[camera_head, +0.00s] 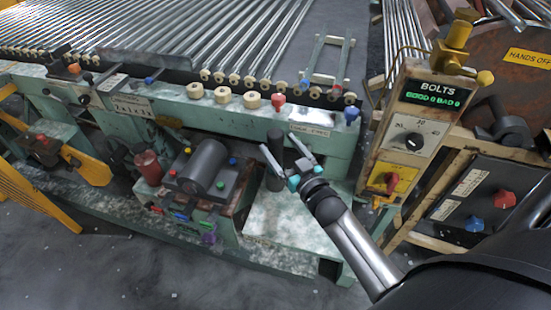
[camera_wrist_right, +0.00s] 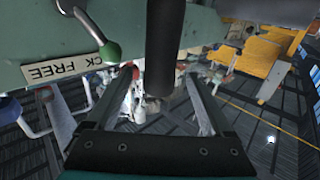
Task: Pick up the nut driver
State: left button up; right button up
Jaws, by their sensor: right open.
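A dark upright cylinder (camera_head: 275,143) stands at the front of the green bench, below its small white label. It looks like the nut driver, though no shaft or socket shows clearly. My right gripper (camera_head: 283,150) is open, with one finger on each side of the cylinder. In the right wrist view the black cylinder (camera_wrist_right: 164,45) lies between the spread fingers of my right gripper (camera_wrist_right: 160,78). I cannot tell whether either finger touches it. My left gripper is not in view.
A grey motor-like cylinder (camera_head: 203,165) with coloured knobs and a red cylinder (camera_head: 148,167) stand to the left. The bolts counter box (camera_head: 408,135) stands to the right. A pale bench surface (camera_head: 290,220) below the gripper is clear.

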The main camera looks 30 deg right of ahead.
jog(key=shift+w, duration=1.5)
grip_shut()
jog(key=shift+r, duration=0.15)
